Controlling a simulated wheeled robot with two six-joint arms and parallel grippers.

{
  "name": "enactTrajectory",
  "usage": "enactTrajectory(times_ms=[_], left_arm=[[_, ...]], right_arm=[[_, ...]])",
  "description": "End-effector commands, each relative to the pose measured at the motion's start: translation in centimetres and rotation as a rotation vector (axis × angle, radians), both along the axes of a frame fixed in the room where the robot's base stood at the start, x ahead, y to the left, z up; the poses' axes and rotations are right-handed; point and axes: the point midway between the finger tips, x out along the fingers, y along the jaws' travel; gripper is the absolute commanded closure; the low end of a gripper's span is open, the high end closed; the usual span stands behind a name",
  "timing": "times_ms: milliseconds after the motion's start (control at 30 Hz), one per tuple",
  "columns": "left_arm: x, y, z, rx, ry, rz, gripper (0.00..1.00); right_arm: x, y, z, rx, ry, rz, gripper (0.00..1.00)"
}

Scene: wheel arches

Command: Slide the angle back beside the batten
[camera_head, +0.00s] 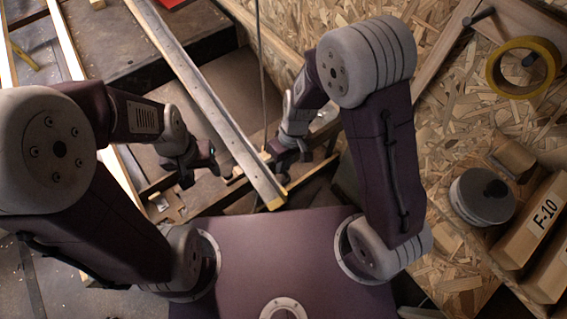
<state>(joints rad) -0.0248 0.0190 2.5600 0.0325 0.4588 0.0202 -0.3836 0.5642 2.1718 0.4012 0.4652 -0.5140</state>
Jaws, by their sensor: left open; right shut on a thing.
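The angle (205,97) is a long pale grey strip with a yellow tip, running from the top edge down and right to just in front of my body. My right gripper (283,158) is at its right side near the yellow end, shut; the exact contact is partly hidden by the gripper. My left gripper (205,165) is open and empty, left of the angle and apart from it. A pale wooden strip (68,40) at the upper left may be the batten; I cannot tell for sure.
A dark work surface (105,62) lies left of the angle. Low wooden framing (165,205) is under the grippers.

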Motion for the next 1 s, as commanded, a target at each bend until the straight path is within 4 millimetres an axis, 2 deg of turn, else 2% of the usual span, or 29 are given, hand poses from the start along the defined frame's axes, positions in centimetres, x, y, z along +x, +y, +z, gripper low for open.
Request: enactTrajectory(times_ms=[800,867,1000], left_arm=[[0.0,0.0,0.0,0.0,0.0,0.0,0.48],[0.0,0.0,0.1,0.0,0.0,0.0,0.48],[0.0,0.0,0.2,0.0,0.0,0.0,0.48]], right_arm=[[0.1,-0.1,0.0,0.0,-0.001,0.0,1.0],[0.5,-0.5,0.0,0.0,-0.001,-0.001,1.0],[2.3,-2.9,0.1,0.001,-0.002,0.009,1.0]])
